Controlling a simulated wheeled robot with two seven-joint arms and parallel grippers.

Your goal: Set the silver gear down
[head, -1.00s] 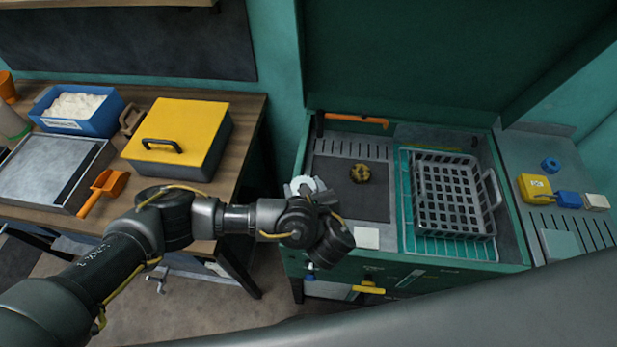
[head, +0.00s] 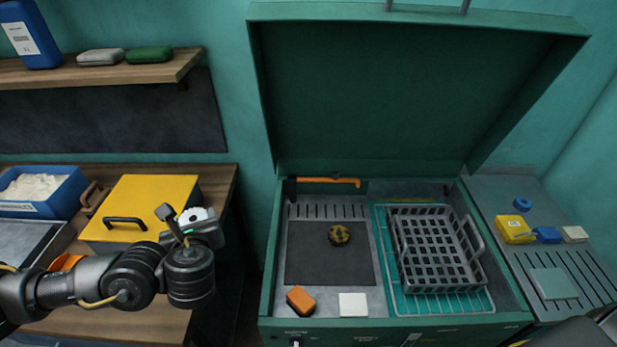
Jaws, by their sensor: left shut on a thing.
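My left gripper (head: 190,224) is shut on the silver gear (head: 197,214), a pale toothed disc partly covered by the gripper. In the head view it appears at the right edge of the yellow-lidded box, left of the open green machine (head: 268,270). Its height above the wooden bench (head: 222,190) is hard to tell. A dark yellow-and-black round part (head: 339,235) lies on the dark mat (head: 318,268) inside the machine. My right gripper is not in view.
The yellow-lidded box (head: 152,196) and a blue bin (head: 62,196) stand on the bench. In the machine are an orange block (head: 300,301), a white square (head: 353,304) and a grey basket (head: 432,250). Much of the mat is bare. Small blocks sit on the right-hand surface.

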